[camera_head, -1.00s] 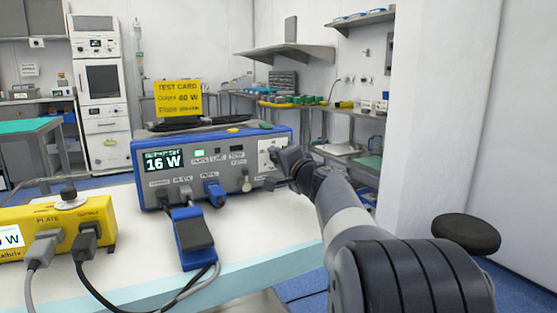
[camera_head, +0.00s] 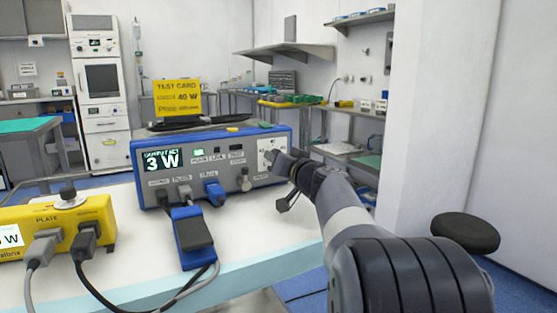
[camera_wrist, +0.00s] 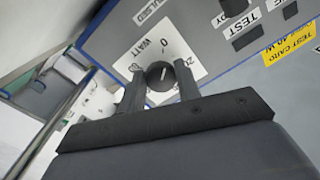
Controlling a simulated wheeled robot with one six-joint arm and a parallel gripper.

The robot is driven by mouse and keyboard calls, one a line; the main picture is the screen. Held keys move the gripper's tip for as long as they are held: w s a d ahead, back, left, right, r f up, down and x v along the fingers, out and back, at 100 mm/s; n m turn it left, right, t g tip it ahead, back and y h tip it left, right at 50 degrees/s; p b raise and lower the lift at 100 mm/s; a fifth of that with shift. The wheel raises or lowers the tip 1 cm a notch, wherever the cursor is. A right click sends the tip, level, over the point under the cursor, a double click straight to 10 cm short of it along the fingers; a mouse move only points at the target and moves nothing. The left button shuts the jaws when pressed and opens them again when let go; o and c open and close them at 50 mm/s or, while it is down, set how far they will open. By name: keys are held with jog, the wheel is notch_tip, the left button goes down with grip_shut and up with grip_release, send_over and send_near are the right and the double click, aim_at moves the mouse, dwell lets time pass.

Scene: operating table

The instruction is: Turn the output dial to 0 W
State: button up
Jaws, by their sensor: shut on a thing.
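The blue and grey generator (camera_head: 220,176) stands on the white table, its front facing me. Its display (camera_head: 161,161) reads 3 W. The output dial (camera_wrist: 160,74) is a round black knob on a white scale plate (camera_wrist: 148,52), which also shows in the head view (camera_head: 266,148). The knob's pale mark points close to the 0 on the plate. My gripper (camera_wrist: 160,90) is shut on the dial, one finger on each side. In the head view my gripper (camera_head: 276,160) partly hides the dial.
A yellow box (camera_head: 20,219) with plugs and cables stands at the left front. A blue and black device (camera_head: 193,238) lies before the generator. A yellow test card (camera_head: 178,97) stands on top. A dark stool (camera_head: 466,233) is at the right.

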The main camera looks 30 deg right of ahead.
jog(key=shift+f+n, duration=0.1)
jog(key=shift+n, duration=0.2)
dwell(0.4)
jog(key=o, duration=1)
jog(key=s, duration=1)
jog(key=shift+s+d, duration=0.2)
jog(key=shift+s, duration=0.2)
jog(key=shift+p, duration=0.35)
